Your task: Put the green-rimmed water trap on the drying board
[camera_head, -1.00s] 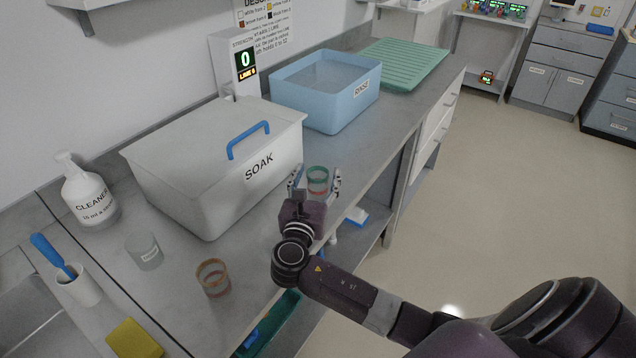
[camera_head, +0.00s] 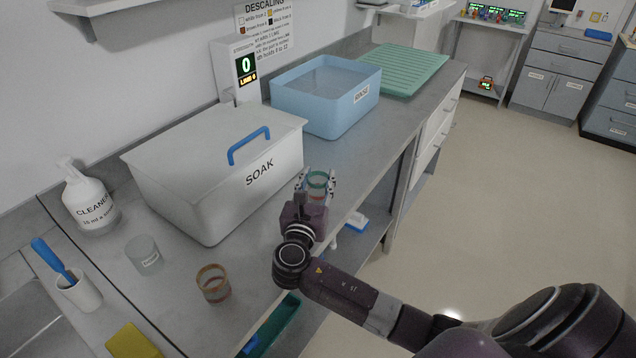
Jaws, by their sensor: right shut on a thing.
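The green-rimmed water trap (camera_head: 318,181) is a small clear cup with a green top rim and a reddish band lower down. My right gripper (camera_head: 317,186) is shut on it, near the counter's front edge to the right of the SOAK tub. The fingers hide part of its sides, and I cannot tell whether its base touches the counter. The drying board (camera_head: 405,68) is a ribbed green board lying at the far end of the counter, with nothing on it. My left gripper is not in view.
A lidded white SOAK tub (camera_head: 215,170) and an open blue RINSE tub (camera_head: 325,95) stand along the wall side. An orange-rimmed cup (camera_head: 213,284), a clear cup (camera_head: 144,254) and a cleaner bottle (camera_head: 88,200) stand at left. Bare counter runs in front of the RINSE tub.

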